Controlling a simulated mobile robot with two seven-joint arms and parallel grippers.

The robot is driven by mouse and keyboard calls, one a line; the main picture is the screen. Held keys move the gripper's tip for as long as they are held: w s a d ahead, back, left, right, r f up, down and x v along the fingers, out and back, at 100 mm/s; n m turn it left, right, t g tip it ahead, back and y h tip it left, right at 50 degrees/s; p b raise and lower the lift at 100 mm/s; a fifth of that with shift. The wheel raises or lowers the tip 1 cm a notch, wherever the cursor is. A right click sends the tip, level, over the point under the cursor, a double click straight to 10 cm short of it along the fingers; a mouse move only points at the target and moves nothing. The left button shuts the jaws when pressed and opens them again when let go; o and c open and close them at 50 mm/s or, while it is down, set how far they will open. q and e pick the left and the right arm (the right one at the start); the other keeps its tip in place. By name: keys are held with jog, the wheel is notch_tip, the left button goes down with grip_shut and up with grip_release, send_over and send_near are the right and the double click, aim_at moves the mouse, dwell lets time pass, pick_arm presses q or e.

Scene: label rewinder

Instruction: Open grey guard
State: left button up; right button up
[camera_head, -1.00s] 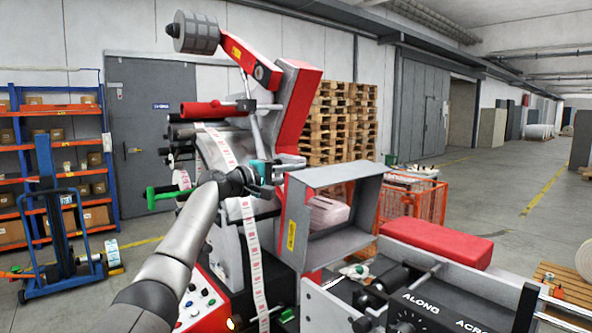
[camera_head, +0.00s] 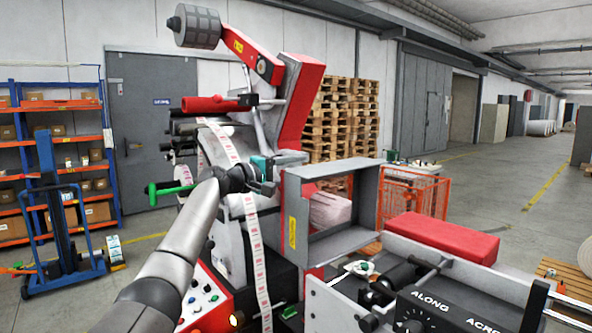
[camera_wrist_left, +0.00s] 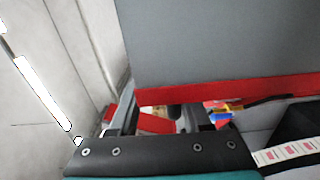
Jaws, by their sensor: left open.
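The grey guard (camera_head: 294,226) is a box-like metal frame with an open face and a yellow label. It stands upright on the machine, right of my left gripper. My left gripper (camera_head: 290,159), with a teal body, is open at the guard's upper left corner. Whether it touches the guard is unclear. In the left wrist view, the two dark fingers (camera_wrist_left: 158,118) are apart with nothing visibly held between them. A large grey panel with a red lower edge is in front of them; I cannot tell which part it is. My right gripper is not seen.
A red-and-grey machine column (camera_head: 300,105) rises behind the gripper. A printed label web (camera_head: 256,250) runs down beside my left arm. A red pad (camera_head: 443,236) and black control box (camera_head: 445,310) are at the right. Stacked pallets (camera_head: 340,118) stand behind.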

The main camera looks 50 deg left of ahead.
pick_arm(q)
jog(key=shift+s+f, duration=0.1)
jog(key=shift+s+f, duration=0.1)
jog(key=shift+s, duration=0.15)
jog(key=s+a+b, duration=0.1)
jog(key=s+b, duration=0.5)
jog(key=s, duration=0.8)
jog(key=shift+s+b, duration=0.25)
jog(key=shift+b, duration=0.15)
jog(key=shift+a, duration=0.1)
